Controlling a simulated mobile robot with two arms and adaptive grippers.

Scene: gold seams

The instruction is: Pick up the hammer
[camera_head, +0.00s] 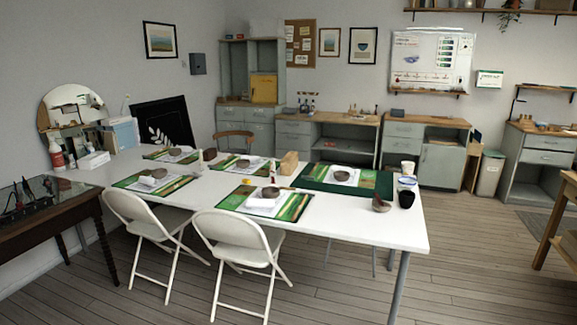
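I cannot make out a hammer for certain. Small dark and red tools (18,203) stand or lie on the dark-topped wooden table (88,191) at the left edge, too small to name one by one. The long white table (395,231) in the middle bears several green mats with bowls and papers, and no hammer shows clearly on it. Neither of my grippers is in view.
Two white folding chairs (140,213) (236,243) stand at the white table's near side. A wooden chair (236,138) is behind it. Grey cabinets (420,150) line the back wall. A wooden table (562,210) cuts in at the right. The plank floor (480,270) at front right is clear.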

